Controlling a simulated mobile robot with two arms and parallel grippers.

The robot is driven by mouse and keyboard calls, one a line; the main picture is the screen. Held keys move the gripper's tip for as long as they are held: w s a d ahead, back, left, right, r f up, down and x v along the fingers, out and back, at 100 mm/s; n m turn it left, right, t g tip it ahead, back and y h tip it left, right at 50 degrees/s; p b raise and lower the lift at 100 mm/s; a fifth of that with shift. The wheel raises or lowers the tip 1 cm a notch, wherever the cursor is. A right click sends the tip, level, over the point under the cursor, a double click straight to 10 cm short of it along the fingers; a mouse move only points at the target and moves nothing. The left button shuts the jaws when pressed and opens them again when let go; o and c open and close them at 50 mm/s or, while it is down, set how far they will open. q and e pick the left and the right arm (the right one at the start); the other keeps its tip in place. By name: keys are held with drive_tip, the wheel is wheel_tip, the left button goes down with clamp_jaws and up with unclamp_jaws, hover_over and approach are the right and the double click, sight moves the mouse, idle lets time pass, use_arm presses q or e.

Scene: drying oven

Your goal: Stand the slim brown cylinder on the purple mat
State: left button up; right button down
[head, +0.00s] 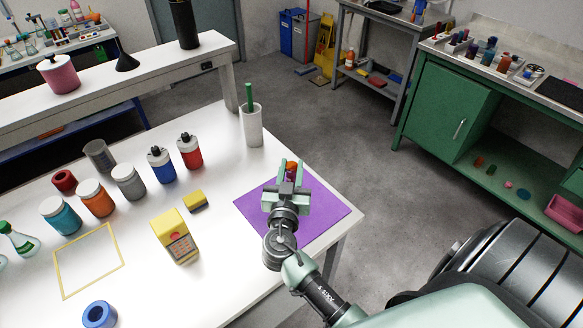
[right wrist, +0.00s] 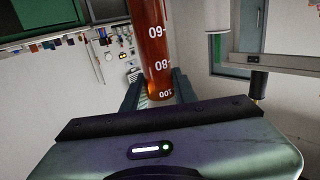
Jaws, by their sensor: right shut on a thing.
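The purple mat (head: 322,212) lies at the right front corner of the white table. My right gripper (head: 291,172) is over the mat in the head view. It is shut on the slim brown cylinder (head: 291,166), of which only a small orange-brown part shows between the fingers. In the right wrist view the brown cylinder (right wrist: 154,45) is see-through with white scale marks, and it rises between the fingers (right wrist: 158,92) of that gripper. Its lower end is hidden in the head view, so I cannot tell whether it touches the mat. My left gripper is not in view.
Left of the mat are a yellow device (head: 174,237) and a small yellow-black block (head: 195,201). A white cup with a green stick (head: 251,125) stands behind the mat. Several bottles and jars line the table's left. Table edges run close to the mat.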

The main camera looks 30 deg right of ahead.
drive_tip(key=shift+f+b, duration=0.15)
drive_tip(key=shift+b, duration=0.2)
drive_tip(key=c, duration=1.1)
unclamp_jaws()
drive_tip(key=shift+r+p, duration=0.25)
drive_tip(key=shift+p, duration=0.05)
drive_tip(key=shift+s+a+f, duration=0.15)
drive_tip(key=shift+s+a, duration=0.05)
drive_tip(key=shift+b+v, duration=2.3)
drive_tip(key=shift+v, duration=3.5)
